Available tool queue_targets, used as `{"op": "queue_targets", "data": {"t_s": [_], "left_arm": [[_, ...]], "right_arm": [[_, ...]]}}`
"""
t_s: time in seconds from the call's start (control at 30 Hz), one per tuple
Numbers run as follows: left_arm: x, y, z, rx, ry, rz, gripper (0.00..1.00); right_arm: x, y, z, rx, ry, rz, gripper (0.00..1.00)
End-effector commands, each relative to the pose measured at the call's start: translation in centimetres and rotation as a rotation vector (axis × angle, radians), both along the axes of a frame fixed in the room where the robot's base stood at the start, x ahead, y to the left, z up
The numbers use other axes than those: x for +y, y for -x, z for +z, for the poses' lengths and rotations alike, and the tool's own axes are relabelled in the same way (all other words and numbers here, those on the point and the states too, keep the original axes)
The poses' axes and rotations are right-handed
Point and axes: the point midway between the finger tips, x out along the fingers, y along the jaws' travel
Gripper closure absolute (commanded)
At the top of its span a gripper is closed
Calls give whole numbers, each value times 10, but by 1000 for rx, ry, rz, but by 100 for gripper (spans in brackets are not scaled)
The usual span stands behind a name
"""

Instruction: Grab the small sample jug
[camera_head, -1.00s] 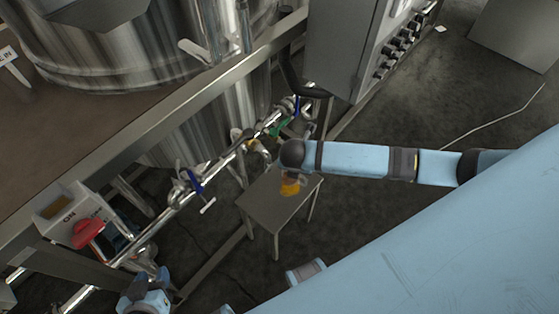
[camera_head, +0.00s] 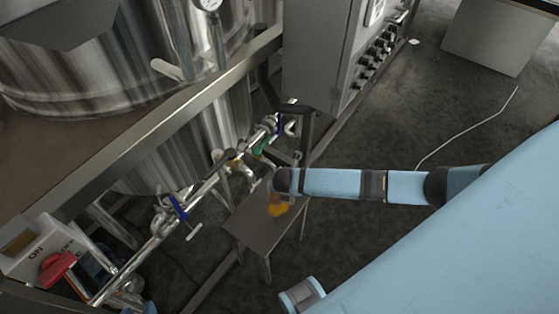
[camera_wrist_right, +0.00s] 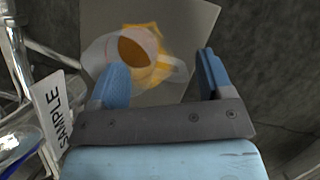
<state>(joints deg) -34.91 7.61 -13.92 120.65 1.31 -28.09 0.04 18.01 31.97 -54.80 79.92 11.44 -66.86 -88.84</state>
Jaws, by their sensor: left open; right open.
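The small sample jug (camera_wrist_right: 135,48) looks clear with orange-brown contents, and is blurred in the right wrist view. Its handle (camera_wrist_right: 176,67) points right, towards the space ahead of my fingers.
The grey stand (camera_head: 245,222) is beside a pipe with blue (camera_head: 178,207), yellow and green valve handles. A SAMPLE tag (camera_wrist_right: 56,108) hangs left of my right gripper. A control cabinet (camera_head: 325,50) stands behind. The floor to the right is mostly clear.

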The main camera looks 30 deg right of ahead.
Motion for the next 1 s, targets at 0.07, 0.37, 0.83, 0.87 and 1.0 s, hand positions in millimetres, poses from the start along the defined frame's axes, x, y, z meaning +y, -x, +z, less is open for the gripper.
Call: {"op": "queue_targets", "data": {"t_s": [0.07, 0.37, 0.83, 0.87, 1.0], "left_arm": [[-1, 0, -1, -1, 1, 1, 57], [-2, 0, -1, 2, 4, 2, 57], [-2, 1, -2, 4, 5, 2, 57], [-2, 1, -2, 4, 5, 2, 57], [-2, 1, -1, 4, 5, 2, 57]], "right_arm": [[-1, -1, -3, 0, 0, 0, 27], [-1, -1, -3, -1, -1, 0, 50], [-1, -1, -3, -1, -1, 0, 100], [-1, -1, -3, -1, -1, 0, 100], [-1, -1, 1, -1, -1, 0, 100]]}}
